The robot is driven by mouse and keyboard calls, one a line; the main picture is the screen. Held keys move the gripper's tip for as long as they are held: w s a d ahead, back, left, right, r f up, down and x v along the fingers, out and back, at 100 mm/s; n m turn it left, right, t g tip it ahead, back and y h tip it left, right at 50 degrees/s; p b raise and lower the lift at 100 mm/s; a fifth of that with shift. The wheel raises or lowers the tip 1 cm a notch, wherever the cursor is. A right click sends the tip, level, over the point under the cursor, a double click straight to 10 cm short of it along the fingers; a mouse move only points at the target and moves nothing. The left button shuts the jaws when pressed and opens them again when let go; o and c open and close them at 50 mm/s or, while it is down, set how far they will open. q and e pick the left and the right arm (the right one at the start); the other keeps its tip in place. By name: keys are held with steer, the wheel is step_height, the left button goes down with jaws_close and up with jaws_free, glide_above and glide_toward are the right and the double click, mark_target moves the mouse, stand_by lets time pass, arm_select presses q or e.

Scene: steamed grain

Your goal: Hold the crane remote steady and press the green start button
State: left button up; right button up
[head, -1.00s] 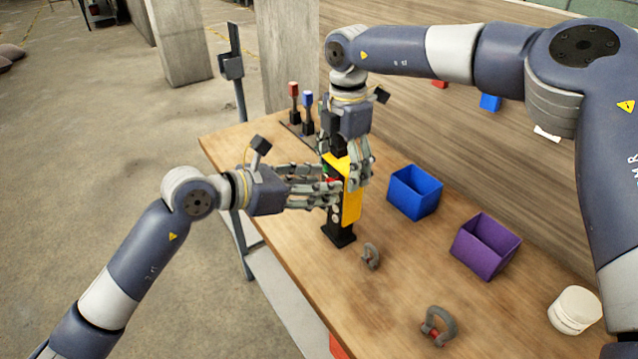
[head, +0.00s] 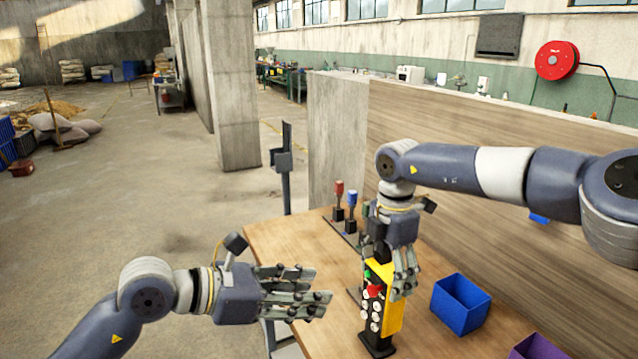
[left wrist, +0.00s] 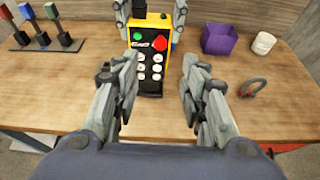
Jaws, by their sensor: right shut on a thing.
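The yellow and black crane remote (head: 392,318) stands upright near the table's left side; the left wrist view shows its button face (left wrist: 149,82). The green start button (left wrist: 137,36) is at its upper left, next to a red button (left wrist: 160,42), above rows of white buttons. My right gripper (head: 393,282) is shut on the top of the remote from above. My left gripper (head: 318,292) is open and empty, left of the remote and apart from it. In the left wrist view its spread fingers (left wrist: 160,65) frame the remote.
Levers with red and blue tops (head: 346,200) stand behind the remote. A blue bin (head: 461,304) and a purple bin (head: 537,347) are to its right. The left wrist view also shows a white tub (left wrist: 264,43) and a shackle (left wrist: 253,88).

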arm_select(q)
jaws_close()
stand_by(1.1)
